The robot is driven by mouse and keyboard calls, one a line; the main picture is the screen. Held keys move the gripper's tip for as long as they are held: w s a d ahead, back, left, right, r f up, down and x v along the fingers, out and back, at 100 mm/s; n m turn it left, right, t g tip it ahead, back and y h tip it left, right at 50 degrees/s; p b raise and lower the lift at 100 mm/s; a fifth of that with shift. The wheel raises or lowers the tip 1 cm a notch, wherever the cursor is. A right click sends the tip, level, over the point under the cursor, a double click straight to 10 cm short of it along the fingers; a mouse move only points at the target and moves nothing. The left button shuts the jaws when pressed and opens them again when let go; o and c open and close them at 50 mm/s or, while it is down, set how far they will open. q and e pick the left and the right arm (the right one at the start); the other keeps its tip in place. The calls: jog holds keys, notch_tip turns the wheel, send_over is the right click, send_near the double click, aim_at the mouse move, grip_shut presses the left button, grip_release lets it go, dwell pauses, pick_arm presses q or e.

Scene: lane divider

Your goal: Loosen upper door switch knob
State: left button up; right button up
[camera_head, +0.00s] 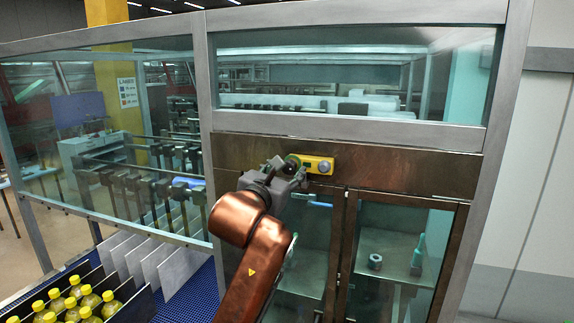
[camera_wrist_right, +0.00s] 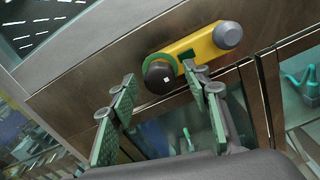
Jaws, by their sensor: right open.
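The yellow door switch (camera_head: 313,162) is mounted on the brown metal beam above the cabinet doors. In the right wrist view the switch (camera_wrist_right: 197,46) runs at a slant. A round black knob (camera_wrist_right: 159,76) with a green ring sits at its left end. A grey round knob (camera_wrist_right: 228,35) sits at its right end and also shows in the head view (camera_head: 325,167). My right gripper (camera_head: 291,170) is at the left end of the switch. In the right wrist view its open fingers (camera_wrist_right: 158,88) point at the black knob, one to each side and slightly below. Contact cannot be told. My left gripper is out of view.
Two glass doors with brown frames (camera_head: 345,240) are below the switch. A large window (camera_head: 350,75) is above. Bottles with yellow caps (camera_head: 85,297) stand in lanes at lower left, beside grey divider plates (camera_head: 160,262) and a blue conveyor belt (camera_head: 200,297).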

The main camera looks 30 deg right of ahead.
jog(key=c, duration=1.2)
jog(key=shift+o, duration=0.2)
jog(key=n+b, duration=0.3)
jog(key=b, duration=0.1)
jog(key=shift+f+n, duration=0.1)
jog(key=shift+n, duration=0.3)
jog(key=n+b, duration=0.3)
jog(key=n, duration=0.1)
jog(key=shift+n+b, duration=0.3)
jog(key=n+b, duration=0.3)
jog(key=n, duration=0.2)
jog(key=shift+r+n+b, duration=0.2)
jog(key=shift+n+b, duration=1.25)
jog(key=shift+n, duration=1.05)
